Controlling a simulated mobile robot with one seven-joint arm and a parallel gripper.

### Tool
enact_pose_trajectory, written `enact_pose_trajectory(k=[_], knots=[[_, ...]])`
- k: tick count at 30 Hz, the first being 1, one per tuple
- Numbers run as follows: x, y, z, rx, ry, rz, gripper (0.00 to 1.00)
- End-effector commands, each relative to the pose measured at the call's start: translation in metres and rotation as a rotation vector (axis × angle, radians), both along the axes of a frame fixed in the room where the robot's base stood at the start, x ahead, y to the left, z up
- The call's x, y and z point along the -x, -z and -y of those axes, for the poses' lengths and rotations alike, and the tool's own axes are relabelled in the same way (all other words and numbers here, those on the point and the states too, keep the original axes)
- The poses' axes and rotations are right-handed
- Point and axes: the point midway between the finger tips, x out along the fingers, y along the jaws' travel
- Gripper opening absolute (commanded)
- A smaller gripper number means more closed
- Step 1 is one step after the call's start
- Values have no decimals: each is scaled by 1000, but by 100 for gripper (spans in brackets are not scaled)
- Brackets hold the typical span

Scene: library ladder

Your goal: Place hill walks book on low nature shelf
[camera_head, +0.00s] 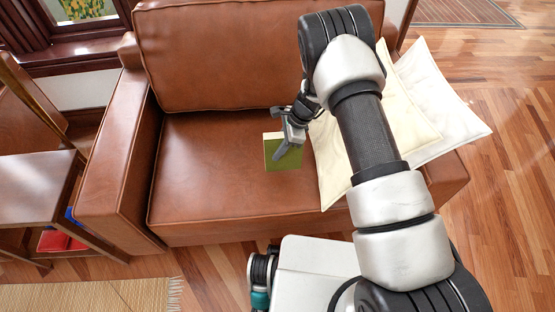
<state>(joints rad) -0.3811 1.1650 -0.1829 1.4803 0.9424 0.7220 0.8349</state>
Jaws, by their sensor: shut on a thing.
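My gripper (284,147) is shut on a small olive-green book (293,163) with a pale edge on its left and top. It holds the book over the seat of a brown leather armchair. I cannot tell whether the book touches the seat, and its title is not readable. No shelf marked as a nature shelf can be made out. A wooden unit (35,185) stands at the left, with red and blue items low inside it; most of its inside is hidden.
The leather armchair (215,205) fills the middle. Cream cushions (430,90) lie on its right side, partly behind my arm. A woven mat (90,296) lies on the wooden floor at the lower left. Clear floor (510,190) shows at the right.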

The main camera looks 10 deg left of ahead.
Motion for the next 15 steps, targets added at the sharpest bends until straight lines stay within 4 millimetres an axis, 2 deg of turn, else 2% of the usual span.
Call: enact_pose_trajectory(k=[5, 11, 15], knots=[[0, 13, 0, -1, 0, 1, 0], [0, 41, 0, 0, -1, -1, 0], [-1, 43, -1, -2, -1, 2, 0]])
